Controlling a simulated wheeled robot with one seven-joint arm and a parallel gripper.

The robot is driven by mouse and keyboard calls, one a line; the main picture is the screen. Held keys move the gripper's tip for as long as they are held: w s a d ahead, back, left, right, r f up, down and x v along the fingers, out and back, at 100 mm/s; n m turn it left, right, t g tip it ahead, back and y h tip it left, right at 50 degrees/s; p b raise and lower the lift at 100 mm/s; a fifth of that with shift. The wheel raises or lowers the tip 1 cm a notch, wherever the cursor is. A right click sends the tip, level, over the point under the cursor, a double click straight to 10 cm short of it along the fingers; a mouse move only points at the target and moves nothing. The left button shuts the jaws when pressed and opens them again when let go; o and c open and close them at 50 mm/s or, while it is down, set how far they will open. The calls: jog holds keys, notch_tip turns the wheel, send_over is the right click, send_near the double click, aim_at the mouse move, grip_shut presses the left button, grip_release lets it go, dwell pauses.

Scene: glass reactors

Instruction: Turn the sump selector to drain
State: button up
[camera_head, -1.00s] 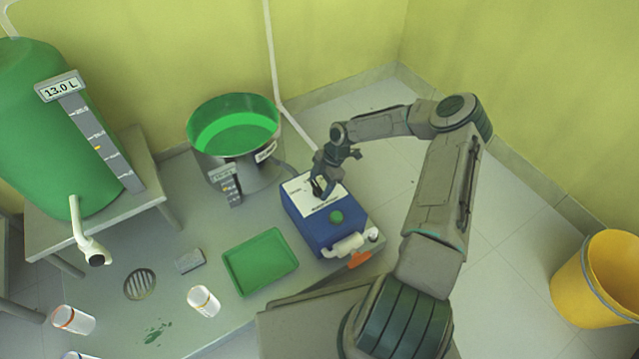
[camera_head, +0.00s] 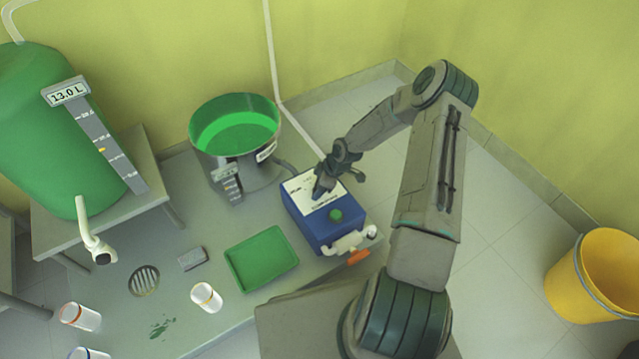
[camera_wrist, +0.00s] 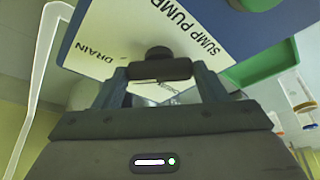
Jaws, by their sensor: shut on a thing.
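The blue sump pump box (camera_head: 310,230) has a white label plate on top, and it also shows in the wrist view (camera_wrist: 236,15). The wrist view shows the words "SUMP PUMP" and "DRAIN" on the plate. The dark sump selector (camera_wrist: 158,62) stands on the plate, with its bar between my fingers. My gripper (camera_wrist: 160,72) is shut on the selector; in the head view my gripper (camera_head: 322,188) is over the label plate. The "DRAIN" word lies left of the selector in the wrist view. Other label words are hidden behind my gripper.
A green round button (camera_head: 336,215) sits on the box, with a white pipe and orange handle (camera_head: 358,257) at its front. A green-filled steel vessel (camera_head: 235,130) stands behind left.

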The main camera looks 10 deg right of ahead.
jog(key=shift+m, duration=0.3)
jog(key=o, duration=1)
jog(key=shift+r, duration=0.1)
jog(key=p+v, duration=0.5)
jog(key=v, duration=0.8)
jog(key=shift+s+r, duration=0.15)
jog(key=shift+r, duration=0.2)
